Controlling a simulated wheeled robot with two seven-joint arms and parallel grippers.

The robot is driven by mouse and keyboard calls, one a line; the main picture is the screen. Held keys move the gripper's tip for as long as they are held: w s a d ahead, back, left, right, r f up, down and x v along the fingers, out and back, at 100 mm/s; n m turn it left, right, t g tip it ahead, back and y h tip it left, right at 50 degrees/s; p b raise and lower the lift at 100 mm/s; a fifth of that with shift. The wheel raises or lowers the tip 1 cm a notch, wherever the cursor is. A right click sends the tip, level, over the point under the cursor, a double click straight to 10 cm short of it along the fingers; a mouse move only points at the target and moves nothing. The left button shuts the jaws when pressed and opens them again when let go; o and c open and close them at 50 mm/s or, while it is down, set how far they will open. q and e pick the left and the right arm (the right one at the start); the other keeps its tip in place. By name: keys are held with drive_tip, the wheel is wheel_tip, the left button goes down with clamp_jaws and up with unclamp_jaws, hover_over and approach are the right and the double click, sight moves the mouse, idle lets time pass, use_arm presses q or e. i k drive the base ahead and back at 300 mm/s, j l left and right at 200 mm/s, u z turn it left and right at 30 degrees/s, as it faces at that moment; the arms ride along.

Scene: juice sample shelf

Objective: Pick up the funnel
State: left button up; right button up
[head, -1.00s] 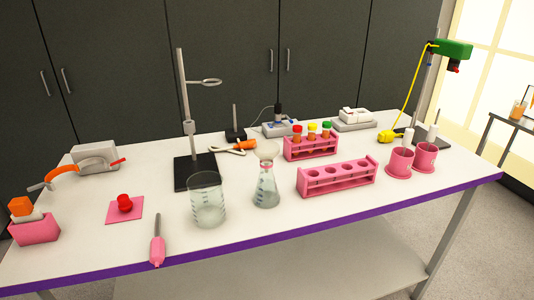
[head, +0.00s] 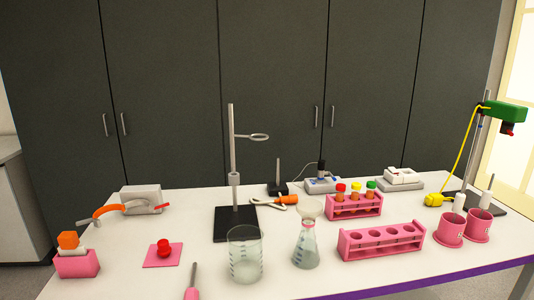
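The funnel (head: 309,208) is pale and translucent, and sits in the mouth of a conical flask (head: 306,250) on the white table. The flask stands upright at the front middle of the table, just right of a glass beaker (head: 245,262). Neither of my grippers shows in the head view, so their state and place cannot be seen.
A ring stand (head: 235,220) with an empty ring stands behind the beaker. An empty pink rack (head: 381,243) is right of the flask; a pink rack with capped tubes (head: 354,208) is behind. Pink cups (head: 451,231) stand at right. Bare table (head: 120,265) shows at front left.

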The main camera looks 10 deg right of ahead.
sight(309, 209)
drive_tip(key=i+l+u, duration=0.15)
drive_tip(key=l+u, duration=0.2)
drive_tip(key=l, duration=1.05)
drive_tip(key=l+u, duration=0.4)
drive_tip(key=l, duration=1)
